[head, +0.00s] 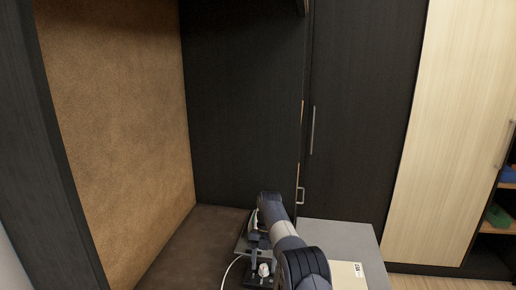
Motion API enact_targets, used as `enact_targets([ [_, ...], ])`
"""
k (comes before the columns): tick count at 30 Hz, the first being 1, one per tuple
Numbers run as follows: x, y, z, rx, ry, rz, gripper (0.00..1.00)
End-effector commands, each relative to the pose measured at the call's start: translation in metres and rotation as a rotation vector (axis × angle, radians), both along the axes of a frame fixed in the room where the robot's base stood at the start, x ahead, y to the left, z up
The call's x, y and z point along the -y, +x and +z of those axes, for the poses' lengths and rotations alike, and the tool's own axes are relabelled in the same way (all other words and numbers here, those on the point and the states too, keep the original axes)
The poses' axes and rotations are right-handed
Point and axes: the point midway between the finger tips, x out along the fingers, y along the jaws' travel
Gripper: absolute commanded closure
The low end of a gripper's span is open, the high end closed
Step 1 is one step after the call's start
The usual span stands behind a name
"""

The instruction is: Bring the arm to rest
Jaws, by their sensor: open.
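My arm reaches up from the bottom edge of the head view and bends at a dark joint. My gripper (258,243) is small and partly hidden beside the arm, over the front of the brown surface. It is open, and I see nothing held in it. A pale thing with a green part (252,222) shows just left of the arm. It is too small and covered to name for sure.
A brown vanity top (195,245) is bare on the left. A grey top (345,238) with a cream labelled item (348,273) lies right of the arm. A white cord (230,268) curves left of the gripper. Dark cabinet doors (355,110) stand behind.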

Motion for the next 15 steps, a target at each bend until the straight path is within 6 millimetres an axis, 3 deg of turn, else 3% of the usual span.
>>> enact_targets([
  [15,0.0042,-0.0017,-0.0037,0.000,0.000,-0.484,0.50],
])
